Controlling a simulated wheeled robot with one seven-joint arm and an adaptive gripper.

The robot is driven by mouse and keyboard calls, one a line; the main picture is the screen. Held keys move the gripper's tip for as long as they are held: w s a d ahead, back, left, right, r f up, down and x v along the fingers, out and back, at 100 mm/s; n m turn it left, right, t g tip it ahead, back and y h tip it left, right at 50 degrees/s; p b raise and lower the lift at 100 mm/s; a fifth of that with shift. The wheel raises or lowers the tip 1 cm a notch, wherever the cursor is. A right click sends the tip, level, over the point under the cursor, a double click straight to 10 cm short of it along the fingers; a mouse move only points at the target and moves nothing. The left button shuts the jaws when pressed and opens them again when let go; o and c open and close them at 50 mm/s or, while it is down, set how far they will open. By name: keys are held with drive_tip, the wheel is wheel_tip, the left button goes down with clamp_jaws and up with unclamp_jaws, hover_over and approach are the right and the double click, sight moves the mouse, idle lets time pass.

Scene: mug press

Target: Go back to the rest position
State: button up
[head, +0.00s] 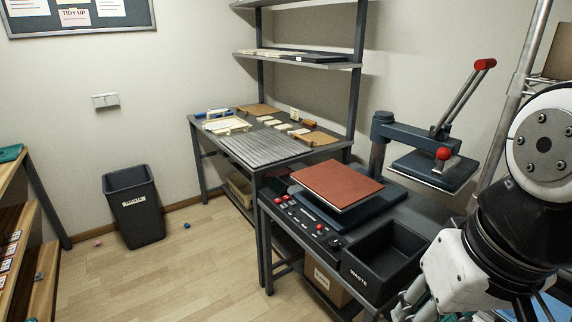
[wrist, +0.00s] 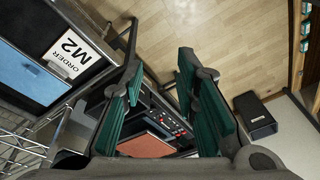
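In the wrist view my gripper (wrist: 160,72) has its two green-padded fingers apart, with nothing held between them. In the head view my white and black arm fills the right side, and the gripper end hangs low at the bottom edge, mostly cut off. The press (head: 398,135) stands left of my arm, with its upper plate swung to the right and its red-knobbed handle raised. A red-brown pad (head: 337,185) lies on the press bed; it also shows beyond the fingers in the wrist view (wrist: 146,146).
A black waste tray (head: 384,262) sits on the press table's front corner, close to my arm. A grey workbench (head: 262,149) with small parts stands behind. A dark bin (head: 133,207) stands by the wall. An order card (wrist: 70,55) shows in the wrist view. The wooden floor is mostly clear.

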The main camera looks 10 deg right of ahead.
drive_tip(key=shift+s+d+n+h, duration=0.15)
drive_tip(key=shift+n+h, duration=0.15)
drive_tip(key=shift+n, duration=0.4)
wheel_tip(320, 180, up, 8)
drive_tip(key=t+p, duration=0.1)
drive_tip(key=p, duration=0.5)
drive_tip(key=shift+f+t, duration=0.25)
drive_tip(key=shift+t, duration=0.15)
